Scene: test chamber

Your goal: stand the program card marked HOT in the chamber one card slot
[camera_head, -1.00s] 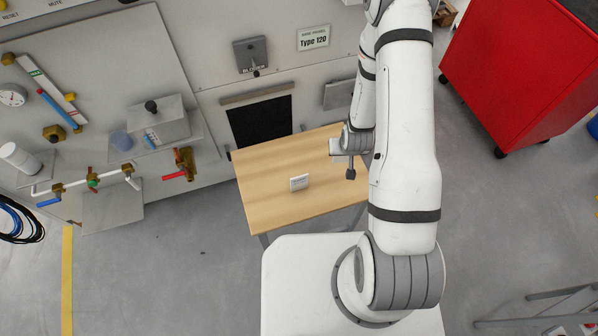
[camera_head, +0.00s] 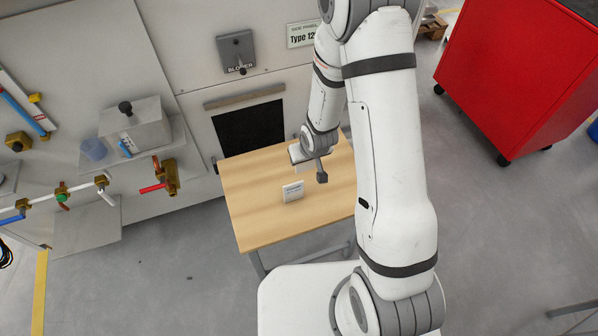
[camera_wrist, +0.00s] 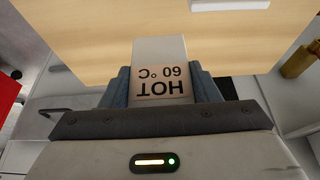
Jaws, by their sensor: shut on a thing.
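The HOT program card (camera_wrist: 160,84) is pale, with "HOT 60 °C" upside down in the wrist view. My gripper (camera_wrist: 163,72) is shut on it, one blue-grey finger on each side. In the head view my gripper (camera_head: 303,156) is above the wooden table, just beyond and right of a small white upright piece (camera_head: 293,191). The writing on that piece is too small to read, and I cannot tell whether it is the card slot. A white edge (camera_wrist: 228,5) shows at the top of the wrist view, apart from the card.
The wooden table (camera_head: 250,225) is otherwise bare. Behind it is a grey wall panel with a dark opening (camera_head: 250,128) and a BLOWER box (camera_head: 237,52). Valves and pipes (camera_head: 163,178) are at left. A red cabinet (camera_head: 515,75) stands at right.

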